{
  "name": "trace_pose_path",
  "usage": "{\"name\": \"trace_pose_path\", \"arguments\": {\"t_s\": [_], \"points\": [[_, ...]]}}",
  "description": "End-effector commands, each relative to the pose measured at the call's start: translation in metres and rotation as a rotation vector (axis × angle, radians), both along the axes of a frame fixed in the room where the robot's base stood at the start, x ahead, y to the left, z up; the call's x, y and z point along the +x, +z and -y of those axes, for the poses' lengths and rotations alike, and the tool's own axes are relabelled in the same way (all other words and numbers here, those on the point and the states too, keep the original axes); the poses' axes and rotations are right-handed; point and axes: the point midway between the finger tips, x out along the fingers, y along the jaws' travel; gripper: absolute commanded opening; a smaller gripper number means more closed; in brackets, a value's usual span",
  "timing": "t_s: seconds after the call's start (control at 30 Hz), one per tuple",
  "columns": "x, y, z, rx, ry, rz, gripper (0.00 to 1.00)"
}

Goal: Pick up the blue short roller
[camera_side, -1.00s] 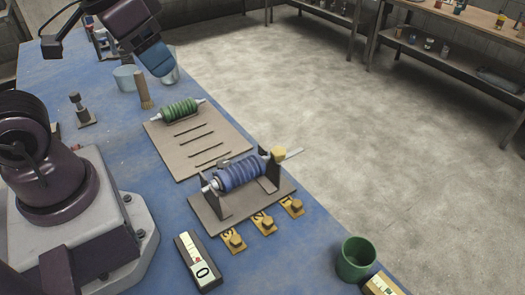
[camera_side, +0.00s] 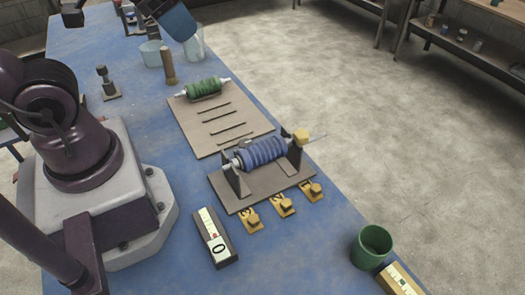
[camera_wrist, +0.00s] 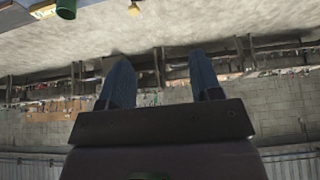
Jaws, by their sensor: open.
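The blue short roller (camera_side: 262,152) is ribbed and held on a shaft between two dark upright brackets on a grey base plate (camera_side: 240,203). A yellow knob (camera_side: 301,135) is on the shaft's far end. My gripper (camera_side: 180,24) is at the top edge of the side view, well away from the roller and partly cut off. In the wrist view my gripper (camera_wrist: 160,65) shows its two blue fingers spread apart with nothing between them. The wrist view faces the floor and far wall, and the blue roller cannot be made out there.
A green roller (camera_side: 204,87) lies on a slatted board (camera_side: 200,140). Clear cups (camera_side: 152,53) and a wooden post (camera_side: 169,67) stand behind it. Blue table shows between.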

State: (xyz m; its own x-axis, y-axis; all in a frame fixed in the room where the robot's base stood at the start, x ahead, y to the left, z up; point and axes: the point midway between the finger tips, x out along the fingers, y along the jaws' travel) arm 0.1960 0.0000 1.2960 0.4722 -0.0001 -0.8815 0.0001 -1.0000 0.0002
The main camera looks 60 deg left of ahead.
Motion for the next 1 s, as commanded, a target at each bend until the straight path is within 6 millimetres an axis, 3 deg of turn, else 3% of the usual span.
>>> {"name": "trace_pose_path", "arguments": {"t_s": [0.03, 0.1, 0.13, 0.47, 0.77, 1.0], "points": [[0.0, 0.0, 0.0, 0.0, 0.0, 0.0, 0.63], [0.0, 0.0, 0.0, 0.0, 0.0, 0.0, 0.79], [0.0, 0.0, 0.0, 0.0, 0.0, 0.0, 0.82], [0.001, -0.004, 0.005, 0.0, -0.025, -0.022, 0.82], [0.035, -0.055, 0.038, 0.032, -0.163, -0.3, 0.82], [0.072, -0.112, 0.068, 0.123, -0.164, -0.49, 0.82]]}}
